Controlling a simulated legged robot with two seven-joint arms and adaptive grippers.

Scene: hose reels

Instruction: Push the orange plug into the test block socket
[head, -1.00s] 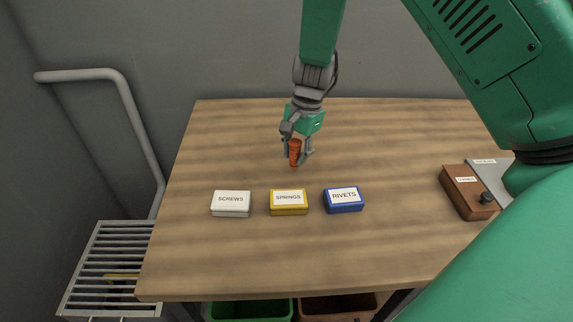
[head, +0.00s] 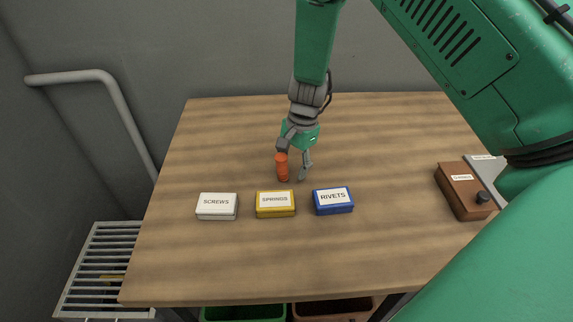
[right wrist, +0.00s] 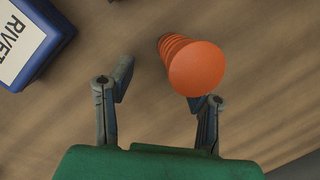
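The orange plug (head: 282,167) is a ribbed cylinder, roughly upright over the table behind the yellow box. My right gripper (head: 293,174) is around it, with the plug close to its left finger in the head view. In the right wrist view the plug (right wrist: 197,66) shows nearly end-on and overlaps the right fingertip. The fingers (right wrist: 163,92) are spread with a gap beside the plug; I cannot tell whether one touches it. A brown block (head: 463,185) with a black knob lies at the table's right; I cannot make out a socket. My left gripper is not in view.
White SCREWS (head: 216,206), yellow SPRINGS (head: 275,204) and blue RIVETS (head: 333,201) boxes stand in a row in front of the gripper. A grey plate (head: 487,172) lies beside the brown block. The table (head: 390,150) is clear between the gripper and that block.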

